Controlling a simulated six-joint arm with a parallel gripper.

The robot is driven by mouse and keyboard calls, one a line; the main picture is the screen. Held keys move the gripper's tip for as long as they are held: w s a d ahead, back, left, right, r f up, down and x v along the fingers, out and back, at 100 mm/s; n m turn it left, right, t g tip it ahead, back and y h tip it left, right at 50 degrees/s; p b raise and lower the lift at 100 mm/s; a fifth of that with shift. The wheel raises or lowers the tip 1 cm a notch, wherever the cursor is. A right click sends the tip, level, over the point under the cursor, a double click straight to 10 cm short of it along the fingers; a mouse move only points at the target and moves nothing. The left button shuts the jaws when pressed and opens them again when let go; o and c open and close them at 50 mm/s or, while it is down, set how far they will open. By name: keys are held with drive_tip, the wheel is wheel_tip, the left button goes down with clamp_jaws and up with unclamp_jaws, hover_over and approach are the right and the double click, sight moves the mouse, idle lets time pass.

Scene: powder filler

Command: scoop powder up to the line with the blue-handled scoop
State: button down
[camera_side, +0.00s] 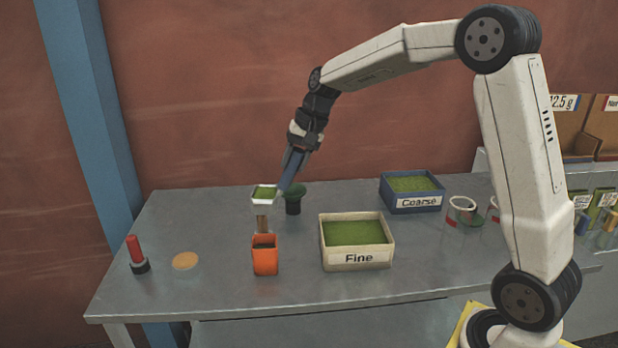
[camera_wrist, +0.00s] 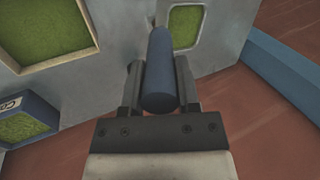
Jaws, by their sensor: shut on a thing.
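My gripper (camera_side: 294,158) is shut on the blue handle (camera_side: 291,174) of a scoop. The handle also shows between my fingers in the wrist view (camera_wrist: 160,75). The scoop's white square bowl (camera_side: 264,203) holds green powder (camera_side: 265,192) and hangs over the left middle of the table. The powder also shows in the wrist view (camera_wrist: 185,27). The cream "Fine" box (camera_side: 357,258) of green powder stands to the right of the scoop. The blue "Coarse" box (camera_side: 411,204) stands behind it. A fill line on the scoop is too small to make out.
An orange container (camera_side: 265,262) and a brown upright piece (camera_side: 262,223) are below the bowl in the picture. A dark round pot (camera_side: 293,205) stands close by. A red-handled tool (camera_side: 135,252) and a tan disc (camera_side: 186,261) are at left. Clear cups (camera_side: 462,212) stand at right.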

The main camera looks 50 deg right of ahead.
drive_tip(key=shift+d, duration=0.15)
drive_tip(key=s+d+f+n+g, duration=0.1)
drive_tip(key=d+f+n+g, duration=0.1)
drive_tip(key=d+n, duration=0.4)
drive_tip(key=s+d+f+n+g, duration=0.1)
drive_tip(key=d+f+n+g, duration=0.2)
drive_tip(key=n, duration=0.9)
drive_tip(key=shift+s+d+g, duration=0.15)
drive_tip(key=shift+d+g, duration=0.45)
drive_tip(key=shift+d, duration=1.2)
drive_tip(key=shift+s+r, duration=0.1)
drive_tip(key=shift+s, duration=0.05)
drive_tip(key=s+d+t+y, duration=0.1)
drive_tip(key=s+d+f+t+y, duration=0.1)
drive_tip(key=t, duration=0.1)
drive_tip(key=s+d+f+n+t+y, duration=0.1)
drive_tip(key=s, duration=0.1)
drive_tip(key=shift+s+f+t, duration=0.1)
drive_tip(key=shift+f+t, duration=0.1)
drive_tip(key=shift+t, duration=0.1)
drive_tip(key=shift+s+d+y, duration=0.15)
drive_tip(key=shift+s+y, duration=0.05)
drive_tip(key=shift+y, duration=0.1)
